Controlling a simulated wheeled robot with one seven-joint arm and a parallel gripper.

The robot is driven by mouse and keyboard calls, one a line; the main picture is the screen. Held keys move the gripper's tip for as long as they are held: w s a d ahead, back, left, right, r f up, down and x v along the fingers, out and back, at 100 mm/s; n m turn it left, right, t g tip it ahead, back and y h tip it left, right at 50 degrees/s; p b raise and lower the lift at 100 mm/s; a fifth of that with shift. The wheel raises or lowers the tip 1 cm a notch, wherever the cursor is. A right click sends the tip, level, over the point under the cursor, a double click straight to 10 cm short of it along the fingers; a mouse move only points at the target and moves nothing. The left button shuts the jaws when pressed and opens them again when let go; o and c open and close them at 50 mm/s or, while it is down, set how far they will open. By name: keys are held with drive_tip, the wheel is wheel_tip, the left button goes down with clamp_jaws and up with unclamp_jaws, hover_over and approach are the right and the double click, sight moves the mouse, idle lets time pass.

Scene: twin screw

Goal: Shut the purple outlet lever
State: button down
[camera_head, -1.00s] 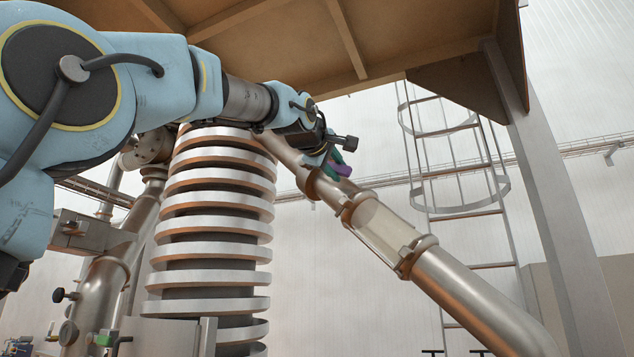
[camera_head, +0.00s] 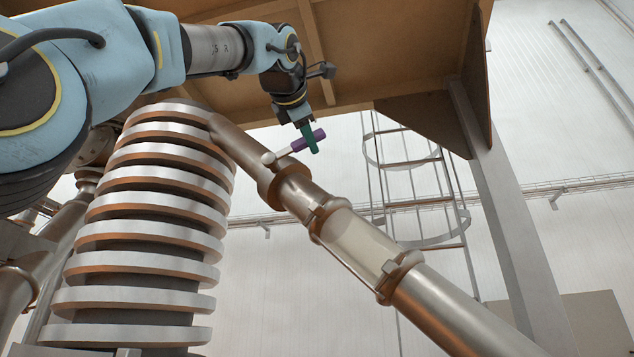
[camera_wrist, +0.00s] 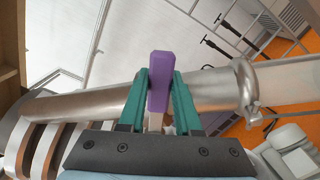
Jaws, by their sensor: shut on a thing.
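The purple outlet lever (camera_head: 308,140) stands out from the upper part of the sloping metal outlet pipe (camera_head: 295,188), on a short pale stem. My gripper (camera_head: 309,138) has green fingers and is shut on the lever from above. In the wrist view the purple lever (camera_wrist: 159,82) lies between the two green fingers (camera_wrist: 160,95), its tip reaching past them. The lower part of the lever is partly hidden by the fingers.
A ribbed metal column (camera_head: 150,230) stands left of the pipe. A clear sight-glass section (camera_head: 355,245) sits lower on the pipe. A brown platform (camera_head: 350,50) hangs overhead, close above my arm. A caged ladder (camera_head: 415,190) stands behind to the right.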

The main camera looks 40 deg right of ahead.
sight(302, 137)
drive_tip(key=shift+w+a+r+n+p, duration=0.25)
drive_tip(key=shift+w+r+n+p, duration=0.1)
drive_tip(key=shift+r+n, duration=0.4)
drive_tip(key=shift+w+a+r+n+p, duration=0.3)
drive_tip(key=shift+r+n, duration=0.2)
drive_tip(key=shift+n, duration=0.45)
drive_tip(key=shift+d, duration=0.1)
drive_tip(key=c, duration=0.6)
unclamp_jaws()
drive_tip(key=b+v, duration=0.2)
drive_tip(key=v, duration=0.8)
drive_tip(key=shift+s+a+b, duration=0.25)
drive_tip(key=shift+a+b, duration=0.05)
drive_tip(key=shift+b, duration=0.05)
